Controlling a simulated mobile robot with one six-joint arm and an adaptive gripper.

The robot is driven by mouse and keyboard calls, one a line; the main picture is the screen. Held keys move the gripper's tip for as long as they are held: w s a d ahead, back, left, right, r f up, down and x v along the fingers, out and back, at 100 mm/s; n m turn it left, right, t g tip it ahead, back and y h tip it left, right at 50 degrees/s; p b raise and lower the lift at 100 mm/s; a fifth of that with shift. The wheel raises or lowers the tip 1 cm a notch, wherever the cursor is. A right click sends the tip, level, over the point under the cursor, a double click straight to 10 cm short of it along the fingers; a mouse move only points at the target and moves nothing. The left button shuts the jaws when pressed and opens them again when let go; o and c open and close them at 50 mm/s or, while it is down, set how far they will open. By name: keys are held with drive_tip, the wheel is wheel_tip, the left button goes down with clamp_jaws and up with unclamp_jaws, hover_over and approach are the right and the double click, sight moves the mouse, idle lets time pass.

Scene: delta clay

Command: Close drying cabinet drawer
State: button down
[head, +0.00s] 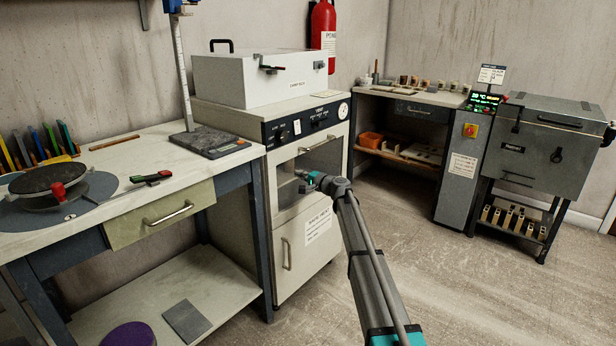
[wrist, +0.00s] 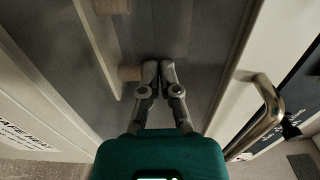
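The white cabinet with a dark control panel (head: 306,122) stands in the middle of the head view. Below the panel is a pale front with a window and a metal bar handle (head: 318,146). The handle also shows at right in the wrist view (wrist: 266,108). My gripper (head: 302,180) is at the lower part of this front, below the handle. In the wrist view my gripper's fingertips (wrist: 159,66) are together and empty, over the dark window area. I cannot tell whether they touch it, or how far the front stands out.
A lower cabinet door (head: 302,250) with a label is beneath the window front. A workbench with a drawer (head: 160,212) stands at left. A grey kiln-like box (head: 548,145) and a back bench (head: 420,97) are at right. The floor (head: 450,270) right of my arm is clear.

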drive_tip(key=shift+w+a, duration=0.15)
drive_tip(key=shift+a, duration=0.2)
drive_tip(key=v, duration=1.4)
drive_tip(key=shift+d, duration=0.3)
drive_tip(key=s+f+n+g+h+p, duration=0.1)
drive_tip(key=s+f+n+g+h, duration=0.3)
drive_tip(key=s, duration=0.7)
drive_tip(key=s+f+n+g+h, duration=0.1)
drive_tip(key=s+f+n+g, duration=0.15)
drive_tip(key=s+f, duration=0.7)
drive_tip(key=s+d+f+n+g+h+p, duration=0.15)
drive_tip(key=s+d+h, duration=0.4)
drive_tip(key=s, duration=0.75)
drive_tip(key=s+d+f+g+h+p, duration=0.1)
drive_tip(key=s+d+g+h, duration=0.25)
drive_tip(key=s+d, duration=0.6)
wheel_tip(320, 180, up, 37)
drive_tip(key=s+a+p, duration=0.2)
drive_tip(key=p, duration=3.4)
drive_tip(key=shift+s+a+r+p, duration=0.25)
drive_tip(key=shift+p, duration=0.05)
drive_tip(key=shift+t, duration=0.25)
